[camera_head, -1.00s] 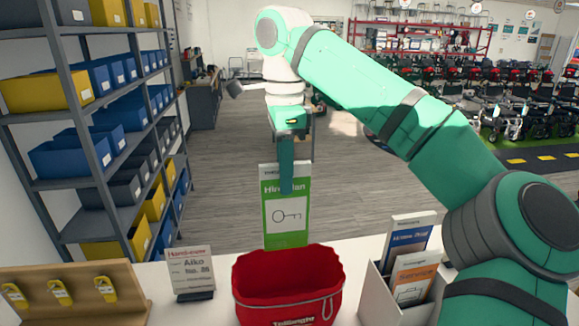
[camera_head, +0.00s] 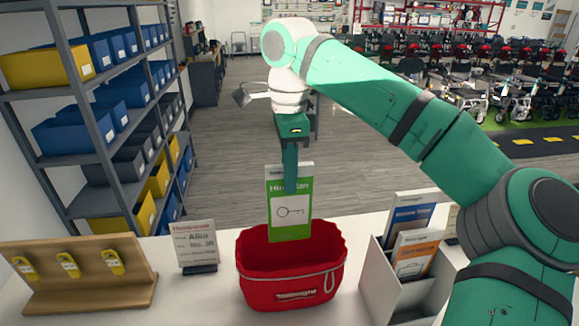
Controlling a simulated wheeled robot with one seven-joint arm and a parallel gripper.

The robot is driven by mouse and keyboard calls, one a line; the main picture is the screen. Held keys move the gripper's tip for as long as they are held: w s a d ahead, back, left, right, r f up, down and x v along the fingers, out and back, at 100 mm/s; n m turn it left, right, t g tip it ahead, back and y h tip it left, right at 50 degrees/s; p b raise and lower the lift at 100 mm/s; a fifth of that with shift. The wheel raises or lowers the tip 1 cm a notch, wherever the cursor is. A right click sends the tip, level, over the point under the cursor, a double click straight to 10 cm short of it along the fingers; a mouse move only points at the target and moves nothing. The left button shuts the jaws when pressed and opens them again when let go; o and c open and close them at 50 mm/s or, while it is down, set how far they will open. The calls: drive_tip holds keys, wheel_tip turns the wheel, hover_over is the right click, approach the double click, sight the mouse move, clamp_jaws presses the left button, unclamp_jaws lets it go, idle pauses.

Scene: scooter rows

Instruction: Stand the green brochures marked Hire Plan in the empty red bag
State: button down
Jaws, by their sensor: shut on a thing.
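The green Hire Plan brochures (camera_head: 290,215) hang upright from my gripper (camera_head: 291,185), which is shut on their top edge. A key drawing shows on the green face, and one finger covers part of the title. The red bag (camera_head: 291,291) stands open on the white counter, directly below and in front of the brochures in the picture. The brochures' lower edge overlaps the bag's back rim area. I cannot tell whether that edge is inside the opening or just behind or above it. No contents show in the bag.
A white divided holder (camera_head: 391,288) with blue and orange brochures stands right of the bag. A name sign (camera_head: 195,243) and a wooden rack with yellow tags (camera_head: 78,273) stand left on the counter (camera_head: 205,300). A shelf of bins (camera_head: 85,165) is at the left.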

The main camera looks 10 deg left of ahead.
wheel_tip(320, 180, down, 4)
drive_tip(key=shift+f, duration=0.1)
idle(0.5)
drive_tip(key=c, duration=1.7)
unclamp_jaws()
